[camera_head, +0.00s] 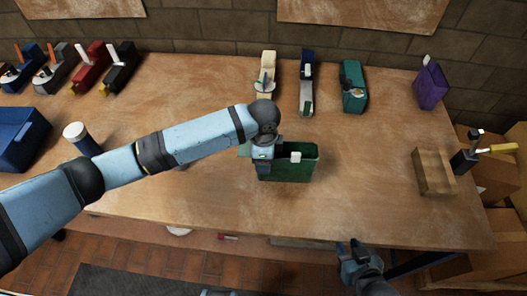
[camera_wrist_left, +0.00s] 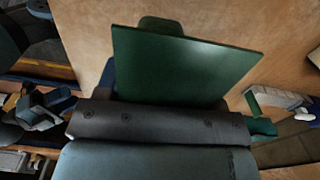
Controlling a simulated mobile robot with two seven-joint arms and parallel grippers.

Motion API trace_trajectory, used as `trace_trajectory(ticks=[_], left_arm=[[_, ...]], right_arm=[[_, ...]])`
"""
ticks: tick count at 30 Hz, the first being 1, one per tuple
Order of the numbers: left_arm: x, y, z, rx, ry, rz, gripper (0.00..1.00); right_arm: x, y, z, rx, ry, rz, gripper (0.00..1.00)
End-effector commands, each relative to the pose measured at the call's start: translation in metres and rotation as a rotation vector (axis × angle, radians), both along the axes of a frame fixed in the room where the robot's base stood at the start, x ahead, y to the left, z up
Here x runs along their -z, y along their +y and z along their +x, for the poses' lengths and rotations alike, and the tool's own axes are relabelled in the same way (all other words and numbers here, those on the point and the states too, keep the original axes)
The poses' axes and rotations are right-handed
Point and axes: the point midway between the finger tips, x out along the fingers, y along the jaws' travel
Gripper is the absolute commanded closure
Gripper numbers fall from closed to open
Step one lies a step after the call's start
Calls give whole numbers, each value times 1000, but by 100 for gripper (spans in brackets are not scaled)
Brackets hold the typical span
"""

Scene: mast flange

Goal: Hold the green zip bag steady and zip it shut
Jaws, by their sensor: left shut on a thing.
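The green zip bag (camera_head: 290,171) stands upright near the middle of the table, toward the front. A small white piece, seemingly its slider (camera_head: 295,157), sits at the top edge. My left gripper (camera_head: 262,165) comes down on the bag's left end and is shut on it; its fingertips are mostly hidden. In the left wrist view a flat green side of the bag (camera_wrist_left: 185,65) rises past the dark gripper body. My right gripper (camera_head: 349,247) is at the table's front edge, right of and below the bag, apart from it, with its fingers spread and empty.
The wooden table (camera_head: 370,190) is clear around the bag. Several tools, including a teal one (camera_head: 353,87), line the back. A purple bag (camera_head: 430,84) and a wooden box (camera_head: 433,172) stand right; a blue bin (camera_head: 22,138) and a white-topped jar (camera_head: 80,138) stand left.

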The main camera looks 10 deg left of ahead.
Motion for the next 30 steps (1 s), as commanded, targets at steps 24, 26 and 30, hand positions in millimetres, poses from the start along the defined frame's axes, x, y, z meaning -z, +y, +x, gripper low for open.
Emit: trace_trajectory(ticks=[24,26,30], left_arm=[[37,0,0,1,0,-1,66],[37,0,0,1,0,-1,66],[38,0,0,1,0,-1,66]], right_arm=[[11,0,0,1,3,-1,67],[11,-1,0,1,3,-1,67],[10,-1,0,1,2,-1,67]])
